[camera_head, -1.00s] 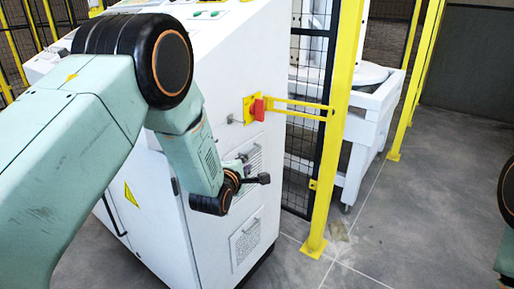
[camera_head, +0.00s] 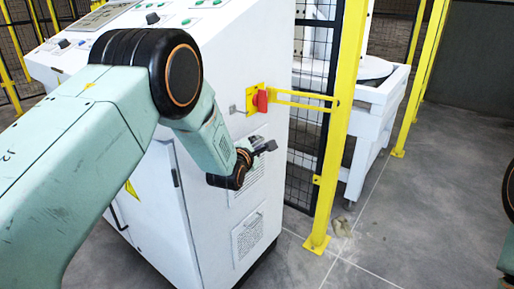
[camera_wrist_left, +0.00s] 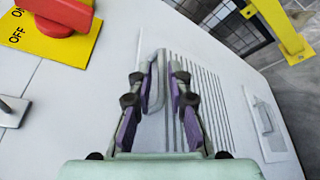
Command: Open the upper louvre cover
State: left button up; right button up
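The upper louvre cover (camera_head: 247,188) is a slatted white panel on the side of the white cabinet, partly hidden by my left gripper. It fills the middle of the left wrist view (camera_wrist_left: 208,88) and looks closed, flat with the cabinet side. Its pale upright handle (camera_wrist_left: 158,82) shows between my fingers, nearer the left one. My left gripper (camera_head: 268,147) is at the cover's upper part. In the wrist view its purple-padded fingers (camera_wrist_left: 162,78) are apart, one on each side of the handle; I cannot tell whether either touches it. My right gripper is out of view.
A red rotary switch (camera_head: 261,100) on a yellow plate sits above the cover, beside a yellow bracket (camera_head: 305,98) and post (camera_head: 337,130). A lower louvre cover (camera_head: 247,236) is below. A mesh fence (camera_head: 305,150) stands behind. Grey floor (camera_head: 430,220) is free at right.

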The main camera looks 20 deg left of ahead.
pick_arm(q)
jog(key=shift+x, duration=1.15)
jog(key=shift+s, duration=0.15)
jog(key=shift+f, duration=0.1)
grip_shut()
